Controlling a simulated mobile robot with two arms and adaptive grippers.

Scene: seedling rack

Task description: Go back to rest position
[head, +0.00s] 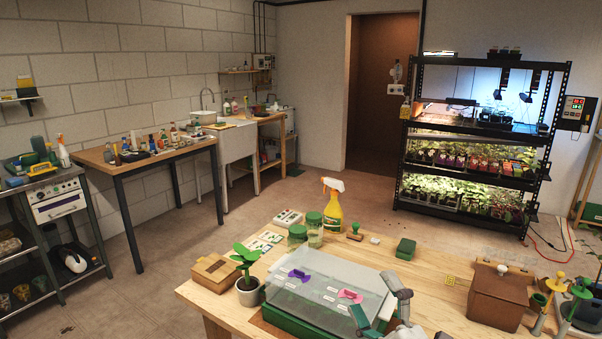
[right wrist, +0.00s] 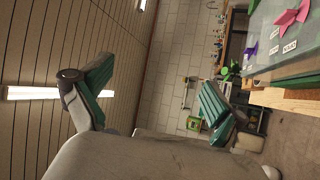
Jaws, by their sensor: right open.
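My right gripper (head: 374,308) is at the bottom of the head view, above the right front part of the clear-lidded green propagator tray (head: 292,322). In the right wrist view the same gripper (right wrist: 157,90) has its two green-padded fingers spread wide, with nothing between them. The view is tilted on its side, with the wall and ceiling behind the fingers. The lid (head: 335,283) carries a purple piece (head: 299,275) and a pink piece (head: 350,295). I cannot tell how far the gripper is above the lid. My left gripper is not in view.
A brown lidded box (head: 499,297) is at the right. The wooden tabletop (head: 432,280) between tray and box is mostly clear.

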